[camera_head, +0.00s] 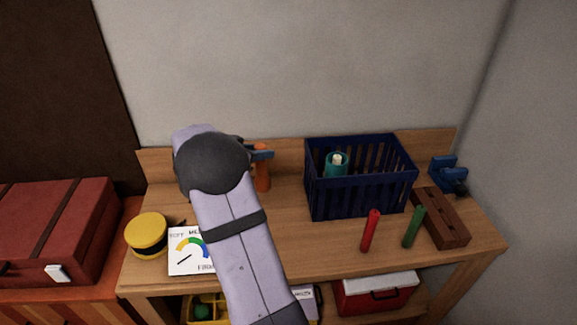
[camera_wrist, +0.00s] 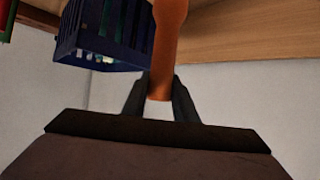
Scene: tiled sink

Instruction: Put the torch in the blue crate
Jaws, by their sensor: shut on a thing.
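The orange torch (camera_head: 262,178) is upright near the back of the wooden bench, left of the blue crate. My gripper (camera_head: 263,153) is shut on its upper part; my arm hides much of the gripper. In the wrist view the torch (camera_wrist: 168,40) stands between the two dark fingers (camera_wrist: 160,95). I cannot tell whether its lower end touches the bench. The blue crate (camera_head: 350,198) is a slatted, open-topped box at the back right of the bench, with a teal cylindrical thing (camera_head: 337,166) inside. The crate also shows at the upper left in the wrist view (camera_wrist: 98,46).
A yellow tin (camera_head: 147,236) and a printed meter card (camera_head: 187,263) are at left.

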